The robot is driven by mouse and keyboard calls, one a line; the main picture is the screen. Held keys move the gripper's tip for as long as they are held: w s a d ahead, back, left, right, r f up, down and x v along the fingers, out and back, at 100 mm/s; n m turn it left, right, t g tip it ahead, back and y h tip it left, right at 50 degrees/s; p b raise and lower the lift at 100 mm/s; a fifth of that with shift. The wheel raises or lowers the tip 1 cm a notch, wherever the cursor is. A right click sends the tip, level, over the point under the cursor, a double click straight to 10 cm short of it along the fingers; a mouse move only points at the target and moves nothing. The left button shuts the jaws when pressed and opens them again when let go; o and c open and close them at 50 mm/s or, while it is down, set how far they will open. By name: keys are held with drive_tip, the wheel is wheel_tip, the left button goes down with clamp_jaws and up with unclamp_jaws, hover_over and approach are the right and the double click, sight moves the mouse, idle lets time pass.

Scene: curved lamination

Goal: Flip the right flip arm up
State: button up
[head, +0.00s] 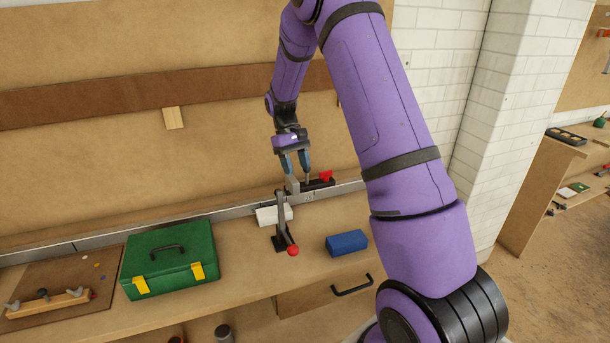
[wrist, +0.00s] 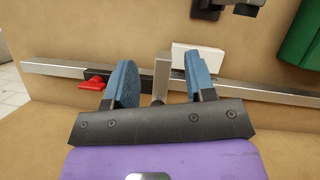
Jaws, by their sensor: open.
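The right flip arm appears to be the small grey metal piece (head: 293,186) at the metal fence rail, beside a black stop with a red knob (head: 326,176). In the wrist view the flip arm (wrist: 162,72) shows as a pale metal strip between my fingers, with the red knob (wrist: 92,84) to the left. My gripper (head: 297,170) is open, its blue fingers pointing down at the fence; it also shows in the wrist view (wrist: 162,84). The fingers stand on either side of the metal strip. I cannot tell whether either touches it.
The metal fence rail (head: 110,235) runs along the back of the bench. A green toolbox (head: 170,260) is at left. A wooden wall rises behind.

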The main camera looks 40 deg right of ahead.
drive_tip(key=s+a, duration=0.2)
drive_tip(key=s, duration=0.5)
drive_tip(key=shift+r, duration=0.35)
drive_tip(key=shift+s, duration=0.1)
drive_tip(key=s+a+r+t, duration=0.2)
drive_tip(key=s+a+r, duration=0.2)
drive_tip(key=r, duration=0.6)
drive_tip(key=s+a+r+t, duration=0.4)
drive_tip(key=s+r, duration=0.2)
drive_tip(key=s, duration=0.4)
drive_tip(key=s+a+r+t, duration=0.4)
drive_tip(key=s+r, duration=0.2)
drive_tip(key=s, duration=0.4)
drive_tip(key=shift+s+a+r, duration=0.3)
drive_tip(key=shift+s+a, duration=0.05)
drive_tip(key=shift+s, duration=0.05)
